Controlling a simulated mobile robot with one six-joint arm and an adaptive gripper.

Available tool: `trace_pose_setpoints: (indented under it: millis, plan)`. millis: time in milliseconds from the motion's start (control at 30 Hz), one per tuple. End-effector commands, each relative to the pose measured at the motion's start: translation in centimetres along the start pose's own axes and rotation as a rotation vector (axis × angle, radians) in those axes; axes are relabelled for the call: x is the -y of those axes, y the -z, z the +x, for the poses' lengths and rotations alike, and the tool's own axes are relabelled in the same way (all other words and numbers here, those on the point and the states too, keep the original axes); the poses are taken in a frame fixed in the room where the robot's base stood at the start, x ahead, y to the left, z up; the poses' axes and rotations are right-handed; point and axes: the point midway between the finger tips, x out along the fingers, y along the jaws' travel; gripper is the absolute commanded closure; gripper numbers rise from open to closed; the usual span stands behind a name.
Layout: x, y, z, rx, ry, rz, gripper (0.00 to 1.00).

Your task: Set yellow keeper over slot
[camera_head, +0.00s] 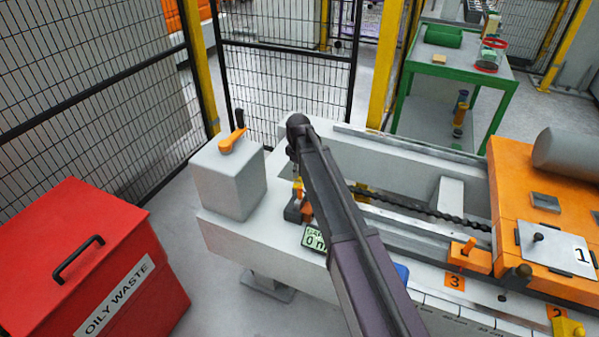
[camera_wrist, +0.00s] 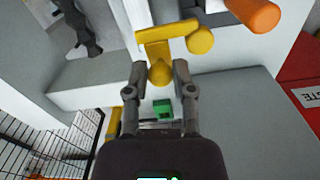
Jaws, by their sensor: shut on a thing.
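The yellow keeper (camera_wrist: 155,50) shows in the wrist view as a flat angled yellow piece with a rounded knob between my fingertips. My gripper (camera_wrist: 160,72) is shut on that knob. A second round yellow end (camera_wrist: 200,41) sits at the right of the piece. In the head view my gripper (camera_head: 299,192) is at the left end of the grey machine bed, mostly hidden by my arm, with a little yellow showing beside it. The slot cannot be made out in either view, and I cannot tell whether the keeper touches the bed.
A grey block with an orange handle (camera_head: 232,140) stands left of my gripper. An orange clamp (camera_head: 468,255) and orange housing (camera_head: 510,190) lie right. A red oily waste bin (camera_head: 90,260) stands front left; mesh fencing (camera_head: 290,90) is behind.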

Motion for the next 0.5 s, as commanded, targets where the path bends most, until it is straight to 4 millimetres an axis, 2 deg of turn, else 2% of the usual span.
trace_pose_setpoints:
  millis: [100, 500]
  plan:
    - [0.75, 0.5, 0.0, 0.002, 0.011, 0.003, 1.0]
    - [0.62, 0.12, 0.01, 0.002, 0.012, 0.156, 1.0]
